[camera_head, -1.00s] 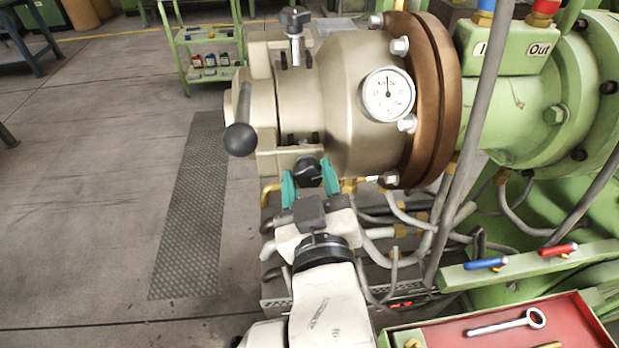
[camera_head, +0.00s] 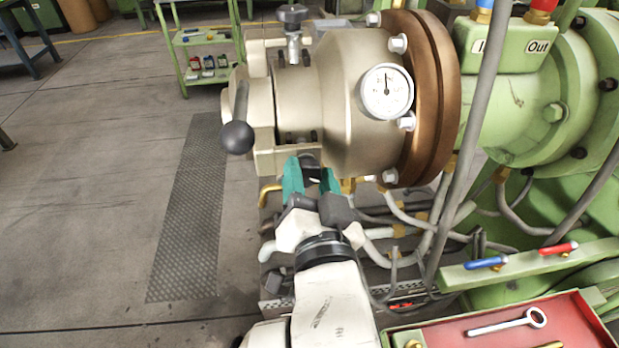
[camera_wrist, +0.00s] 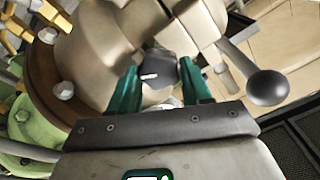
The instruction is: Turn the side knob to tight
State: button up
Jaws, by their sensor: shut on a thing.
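The side knob (camera_head: 309,161) is a dark knob on the underside of the beige extruder head, mostly hidden by my fingers in the head view. In the wrist view the side knob (camera_wrist: 158,67) shows as a dark, angular cap with a white mark pointing left. My gripper (camera_head: 311,174) reaches up from below with two teal fingers. In the wrist view my gripper (camera_wrist: 160,76) has one finger on each side of the knob and is shut on it.
A lever with a black ball (camera_head: 237,137) sticks out left of my gripper. A second dark knob (camera_head: 292,15) is on top of the head. A gauge (camera_head: 387,92) and brown flange (camera_head: 430,95) are to the right. Grey hoses (camera_head: 400,215) crowd the lower right.

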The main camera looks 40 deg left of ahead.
jog(key=m, duration=0.6)
jog(key=shift+w+f+b, duration=0.1)
jog(key=shift+b, duration=0.3)
jog(key=m, duration=0.6)
jog(key=shift+d+f+b, duration=0.1)
jog(key=shift+f+b, duration=0.05)
jog(key=shift+b, duration=0.25)
jog(key=o, duration=1.1)
jog(key=shift+c, duration=0.2)
jog(key=v, duration=1)
jog(key=shift+s+d+b, duration=0.25)
jog(key=shift+s+b, duration=0.05)
